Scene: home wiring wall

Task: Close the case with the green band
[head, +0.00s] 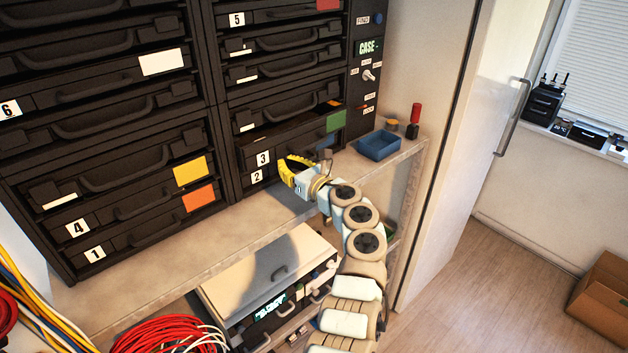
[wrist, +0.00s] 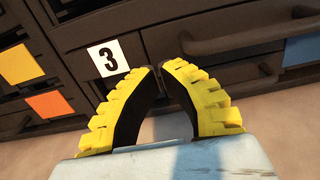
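The case with the green band (head: 336,121) is a black case in the right stack, in the head view. It seems to stand out a little from the stack, and an orange patch shows just above it. The green band is out of sight in the wrist view. My gripper (head: 284,168) is in front of the low right stack, below the green-band case. In the wrist view, the yellow fingers of my gripper (wrist: 158,68) curve together with their tips nearly touching and nothing visible between them.
A blue band (wrist: 303,50) shows at right in the wrist view. The left stack has yellow (head: 191,171) and orange (head: 199,197) bands. A blue tray (head: 378,145) and a red-handled item (head: 415,114) occupy the shelf's right end. The shelf front (head: 235,232) is largely clear.

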